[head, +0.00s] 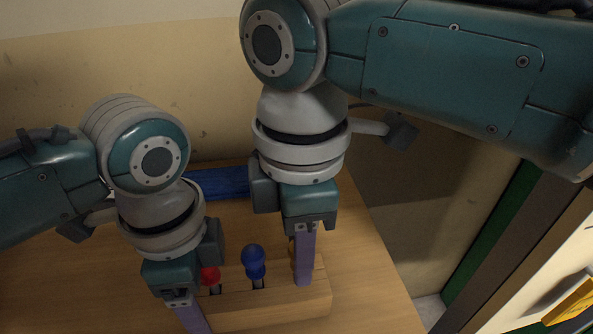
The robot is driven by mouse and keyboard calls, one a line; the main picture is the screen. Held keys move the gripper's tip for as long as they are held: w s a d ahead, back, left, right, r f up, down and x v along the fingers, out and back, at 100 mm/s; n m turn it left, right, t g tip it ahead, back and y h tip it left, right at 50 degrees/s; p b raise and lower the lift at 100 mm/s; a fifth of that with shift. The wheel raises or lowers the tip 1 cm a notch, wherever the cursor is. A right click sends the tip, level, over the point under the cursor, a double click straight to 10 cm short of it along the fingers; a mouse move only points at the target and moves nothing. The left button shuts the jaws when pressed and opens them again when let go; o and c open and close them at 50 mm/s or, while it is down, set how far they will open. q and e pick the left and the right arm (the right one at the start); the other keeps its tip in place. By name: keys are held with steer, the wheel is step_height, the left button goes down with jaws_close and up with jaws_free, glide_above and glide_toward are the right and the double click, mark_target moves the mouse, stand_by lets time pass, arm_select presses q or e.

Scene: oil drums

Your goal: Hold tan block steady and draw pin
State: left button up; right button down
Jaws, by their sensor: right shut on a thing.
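The tan block (285,312) lies on the wooden table, with a row of pins in its top. A red-knobbed pin (210,276) is at its left, and a blue-knobbed pin (255,262) stands near its middle. A yellow-knobbed pin (292,246) is at the right, mostly hidden behind a purple finger. My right gripper (304,268) points down over the block's right part and is shut on the yellow pin. My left gripper (192,318) is at the block's left end. Its fingertips run to the picture's lower edge, so its opening and contact are unclear.
A blue object (220,183) lies at the back of the table, partly behind my arms. A stained cream wall (60,75) rises behind. The table's right edge is near the block, with clear wood (365,290) between.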

step_height(320, 180, up, 10)
stand_by(0.4)
arm_select(q)
steer(key=o, duration=1.6)
steer(key=shift+c, duration=0.2)
